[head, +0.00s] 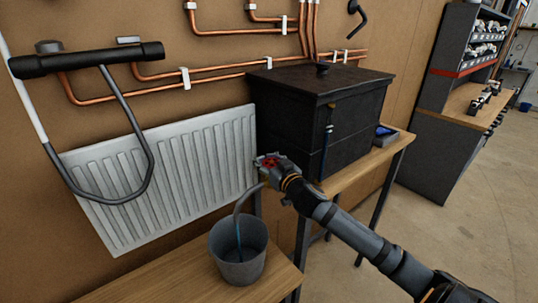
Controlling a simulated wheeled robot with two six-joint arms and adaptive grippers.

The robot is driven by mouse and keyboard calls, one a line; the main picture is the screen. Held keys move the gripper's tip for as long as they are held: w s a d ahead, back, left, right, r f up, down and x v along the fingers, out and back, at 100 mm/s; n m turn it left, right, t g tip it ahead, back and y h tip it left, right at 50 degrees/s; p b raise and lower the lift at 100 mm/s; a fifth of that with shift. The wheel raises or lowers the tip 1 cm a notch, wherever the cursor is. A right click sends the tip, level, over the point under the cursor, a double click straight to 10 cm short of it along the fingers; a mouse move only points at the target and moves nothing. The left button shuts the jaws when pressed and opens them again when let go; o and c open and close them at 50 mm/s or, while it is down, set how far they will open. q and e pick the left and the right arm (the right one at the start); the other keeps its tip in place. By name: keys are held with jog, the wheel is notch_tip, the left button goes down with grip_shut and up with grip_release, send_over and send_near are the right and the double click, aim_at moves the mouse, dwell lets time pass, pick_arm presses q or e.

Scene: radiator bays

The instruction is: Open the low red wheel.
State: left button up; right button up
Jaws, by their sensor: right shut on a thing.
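The low red wheel (269,162) shows as a small patch of red between the fingers of my right gripper (265,162). The gripper is shut on it, beside the right end of the white radiator (165,165). Most of the wheel is hidden by the fingers. My right arm reaches in from the lower right. My left gripper is not in the picture.
A grey bucket (238,268) with a hose (240,205) over it stands on a wooden bench (180,285) below the gripper. A black lidded box (290,125) stands on a table just behind. Copper pipes (215,75) run along the wall. Open floor lies at the right.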

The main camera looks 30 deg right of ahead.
jog(key=shift+a+f+n+y, duration=0.1)
jog(key=shift+a+n+y, duration=0.15)
jog(key=shift+n+y, duration=0.7)
jog(key=shift+a+f+n+y, duration=0.15)
jog(key=shift+n+y, duration=0.4)
jog(key=shift+y, duration=0.8)
jog(key=shift+a+y, duration=0.15)
jog(key=shift+y, duration=0.15)
jog(key=o, duration=1.3)
jog(key=shift+r, duration=0.15)
jog(key=shift+c, duration=0.2)
jog(key=shift+g, duration=0.3)
jog(key=shift+r, duration=0.1)
